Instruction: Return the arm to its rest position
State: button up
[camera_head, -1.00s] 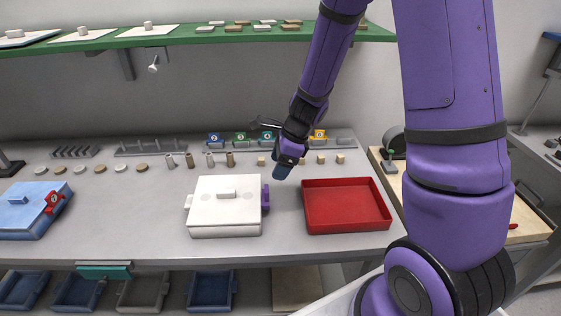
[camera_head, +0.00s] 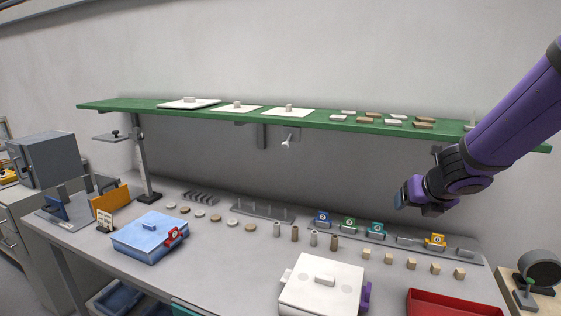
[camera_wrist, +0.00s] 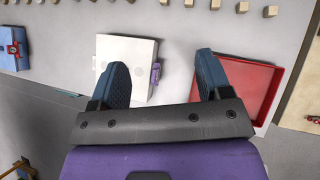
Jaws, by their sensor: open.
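My gripper (camera_head: 402,196) is at the right of the head view, on my purple arm, raised above the back part of the grey bench and below the front edge of the green shelf in the picture. In the wrist view its two blue-grey fingers (camera_wrist: 163,84) are spread apart with nothing between them. The wrist camera looks down on the bench, with a white lidded box (camera_wrist: 141,55) by the left finger and a red tray (camera_wrist: 270,80) by the right finger. Neither appears held.
The green shelf (camera_head: 330,122) holds white plates and small pieces. On the bench are the white box (camera_head: 300,297), the red tray (camera_head: 440,293), a blue box (camera_head: 140,225), numbered tags, small cylinders and cubes. A grey furnace-like cabinet (camera_head: 45,160) stands far left.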

jog(key=s+d+r+m+h, duration=0.45)
jog(key=s+r+m, duration=0.6)
jog(key=m, duration=0.75)
jog(key=s+a+r+m+g+y, duration=0.1)
jog(key=s+a+m+y, duration=0.1)
jog(key=s+m, duration=0.5)
jog(key=s+a+r+m+g+y, duration=0.1)
jog(key=s+a+m+y, duration=0.1)
jog(key=s+m, duration=0.6)
jog(key=shift+s+a+m+g, duration=0.25)
jog(key=shift+a+m+g, duration=0.15)
jog(key=shift+a, duration=0.35)
